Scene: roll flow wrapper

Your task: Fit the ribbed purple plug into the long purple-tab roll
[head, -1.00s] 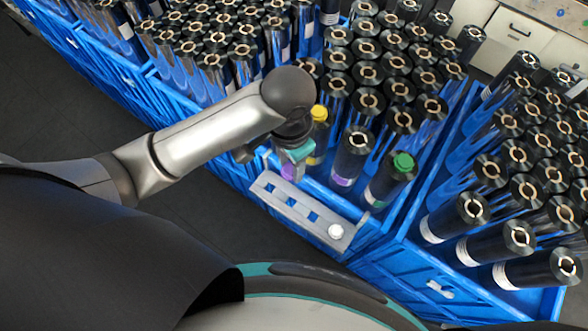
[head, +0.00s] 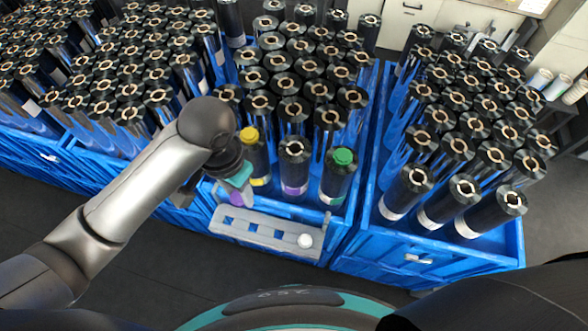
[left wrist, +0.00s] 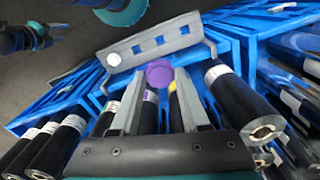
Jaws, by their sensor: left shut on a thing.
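My left gripper (head: 236,182) is shut on the ribbed purple plug (head: 237,197), held above the left end of the grey holder. In the left wrist view the purple plug (left wrist: 159,73) sits between the fingertips (left wrist: 158,84). The long purple-tab roll (head: 294,162) stands upright at the crate's front, right of the gripper and apart from it; its top core is open. In the left wrist view it is partly hidden behind plug and fingers. What looks like my right gripper (left wrist: 42,36) shows small at the upper left of the wrist view; its fingers are unclear.
A yellow-capped roll (head: 253,158) stands left of the purple-tab roll, close to my gripper. A green-capped roll (head: 340,176) stands on its right. The grey holder (head: 265,230) has square holes and a white plug (head: 305,241). Blue crates (head: 430,248) hold many black rolls.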

